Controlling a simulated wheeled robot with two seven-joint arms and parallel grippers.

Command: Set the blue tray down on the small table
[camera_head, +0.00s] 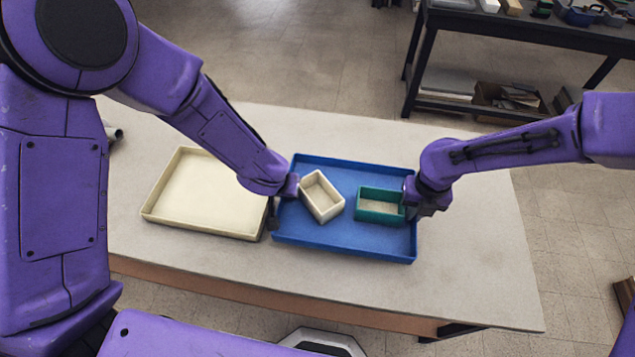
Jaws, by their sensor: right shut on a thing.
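The blue tray (345,237) is over the pale-topped table (470,290) in front of me; I cannot tell whether it rests on it or is held slightly above. It appears roughly level. Inside it, a cream box (322,197) sits turned at an angle on the left, and a teal box (380,206) sits on the right. My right gripper (411,200) is shut on the tray's right rim. My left gripper (273,208) is at the tray's left rim; its fingers are small and partly hidden, so its grip is unclear.
A cream tray (200,232) lies on the table just left of the blue tray. A dark bench (480,20) with several items on top and a box on its lower shelf stands at the back right. The table's right end is clear.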

